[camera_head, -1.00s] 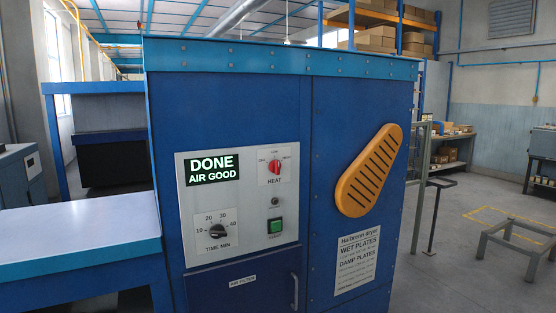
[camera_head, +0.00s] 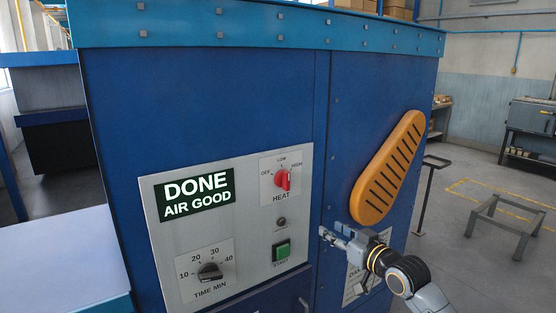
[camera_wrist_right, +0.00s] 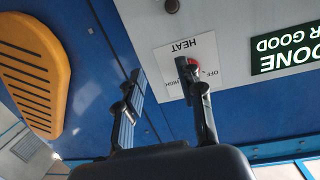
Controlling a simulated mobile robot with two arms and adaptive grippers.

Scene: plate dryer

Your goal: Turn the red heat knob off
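The red heat knob (camera_head: 282,180) is on the white control panel (camera_head: 170,245), with OFF at its left, LOW above and HIGH at its right. Which mark it points to is hard to tell. My right gripper (camera_head: 333,232) is below and right of the knob, in front of the blue door, apart from the knob. In the right wrist view, my right gripper (camera_wrist_right: 158,70) is open and empty. The knob (camera_wrist_right: 193,64) shows there upside down, partly hidden behind one finger. My left gripper is in neither current view.
A lit display (camera_head: 195,195) reads DONE AIR GOOD. A green start button (camera_head: 282,251) and a black time dial (camera_head: 210,271) are below. An orange slotted cover (camera_head: 390,168) sticks out right of the panel, above my right arm. A pale tabletop (camera_head: 60,255) is at left.

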